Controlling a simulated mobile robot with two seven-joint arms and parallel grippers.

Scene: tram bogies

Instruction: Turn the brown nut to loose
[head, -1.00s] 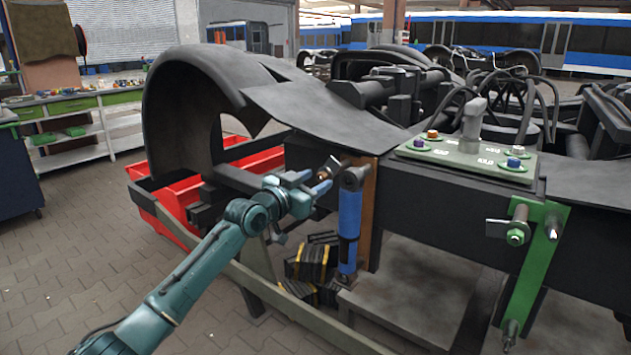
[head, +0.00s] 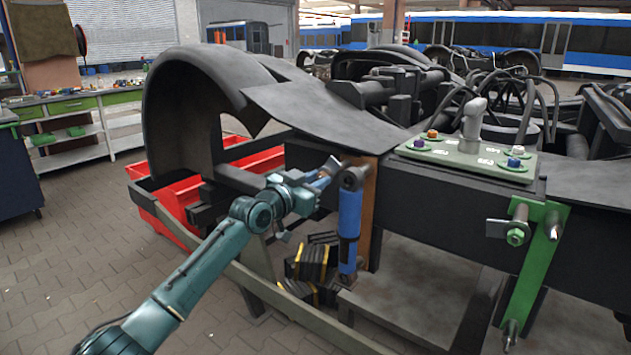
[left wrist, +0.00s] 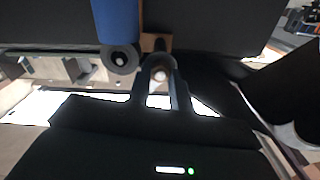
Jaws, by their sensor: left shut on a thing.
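The brown nut (left wrist: 158,75) shows in the left wrist view as a pale brownish round end between the fingers of my left gripper (left wrist: 160,88). In the head view this gripper (head: 324,174) is at the upper end of the blue damper (head: 349,212), on its left side. It is shut on the nut, which the fingers mostly hide in the head view. The blue damper also shows in the left wrist view (left wrist: 116,20), just left of the fingers. My right gripper is in neither view.
The dark bogie frame (head: 430,195) fills the right side. A panel (head: 470,158) with coloured knobs lies on top. A green bracket (head: 530,265) hangs at the right. Red bins (head: 180,205) stand behind my arm. The floor at the left is clear.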

